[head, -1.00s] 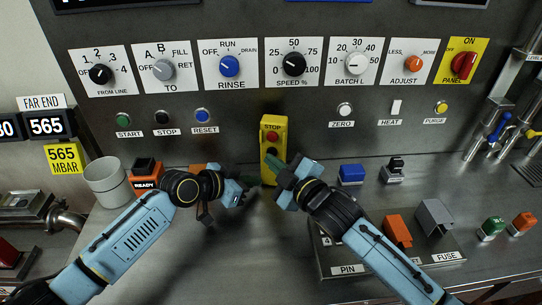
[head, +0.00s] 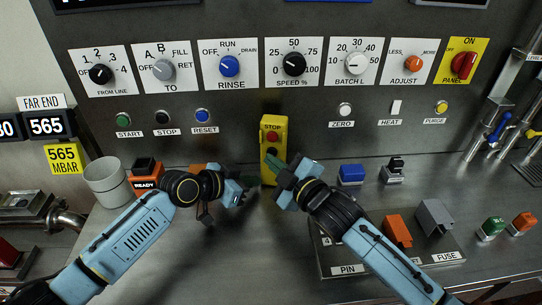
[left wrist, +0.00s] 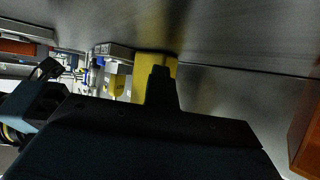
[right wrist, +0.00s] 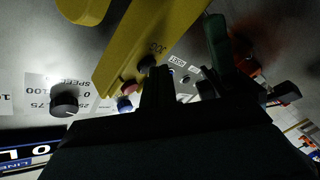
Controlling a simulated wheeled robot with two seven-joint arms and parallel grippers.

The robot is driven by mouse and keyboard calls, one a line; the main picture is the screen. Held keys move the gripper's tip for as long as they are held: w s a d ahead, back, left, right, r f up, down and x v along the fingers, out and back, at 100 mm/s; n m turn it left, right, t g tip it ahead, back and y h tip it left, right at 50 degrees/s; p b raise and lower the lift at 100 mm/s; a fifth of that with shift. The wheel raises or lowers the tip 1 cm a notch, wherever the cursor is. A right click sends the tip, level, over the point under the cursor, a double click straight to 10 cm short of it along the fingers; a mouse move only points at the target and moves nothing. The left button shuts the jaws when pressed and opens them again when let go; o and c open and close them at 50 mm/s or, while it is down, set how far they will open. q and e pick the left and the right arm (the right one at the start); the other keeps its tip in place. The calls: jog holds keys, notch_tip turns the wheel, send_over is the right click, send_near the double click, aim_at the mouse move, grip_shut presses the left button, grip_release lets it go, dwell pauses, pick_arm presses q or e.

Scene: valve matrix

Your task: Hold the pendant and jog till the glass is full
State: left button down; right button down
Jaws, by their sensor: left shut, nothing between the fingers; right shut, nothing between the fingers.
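The yellow pendant (head: 273,125) with a red STOP button and a dark button stands upright against the panel in the head view. Its yellow body also shows in the left wrist view (left wrist: 141,68) and, close up, in the right wrist view (right wrist: 140,42). My left gripper (head: 253,184) is shut and empty, just left of the pendant's lower end. My right gripper (head: 277,174) is shut and empty in front of the lower end, hiding part of it. I cannot tell whether either touches the pendant. I cannot make out a glass.
A pale cup (head: 106,183) stands at the left. A blue block (head: 351,173), a tray with orange (head: 397,231) and grey (head: 434,216) pieces, and taps (head: 499,127) are at the right. Knobs, including the red panel switch (head: 463,65), line the wall. The front middle counter is clear.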

jog(key=shift+s, duration=0.1)
jog(key=shift+s+a, duration=0.25)
jog(key=shift+s, duration=0.7)
jog(key=shift+s+a, duration=0.2)
jog(key=shift+s, duration=0.6)
jog(key=shift+s+a, duration=0.25)
jog(key=shift+s, duration=0.55)
jog(key=shift+s+a, duration=0.2)
jog(key=shift+s, duration=0.6)
dwell(1.0)
jog(key=s, duration=0.1)
jog(key=s+a, duration=0.1)
jog(key=s, duration=0.1)
jog(key=shift+s, duration=0.3)
jog(key=w+d, duration=0.2)
jog(key=w, duration=0.6)
jog(key=shift+w+d, duration=0.15)
jog(key=shift+w, duration=0.1)
